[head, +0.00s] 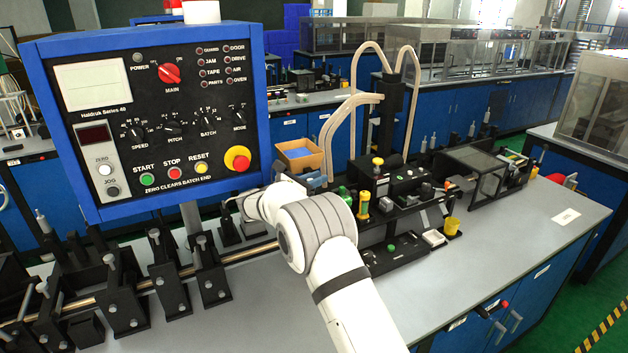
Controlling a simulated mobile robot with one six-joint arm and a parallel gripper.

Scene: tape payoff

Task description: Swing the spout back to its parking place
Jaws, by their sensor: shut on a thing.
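The spout (345,112) is a pair of cream-coloured bent tubes. It reaches left from a black upright column (389,115) and curves down beside the open cardboard box. My white arm comes up from the bottom of the head view, and its wrist bends away behind the control panel's lower right corner. My gripper (316,181) shows only in part, as a small grey-blue piece beyond the wrist at the spout's lower end. It is shut on the spout there. The fingertips and exact contact are too small and hidden to make out.
A blue-framed control panel (258,110) stands close on the left. A cardboard box (300,157) lies behind the wrist. Black fixtures (165,290) on a rod line the front left. The grey bench top (500,260) is mostly clear at right.

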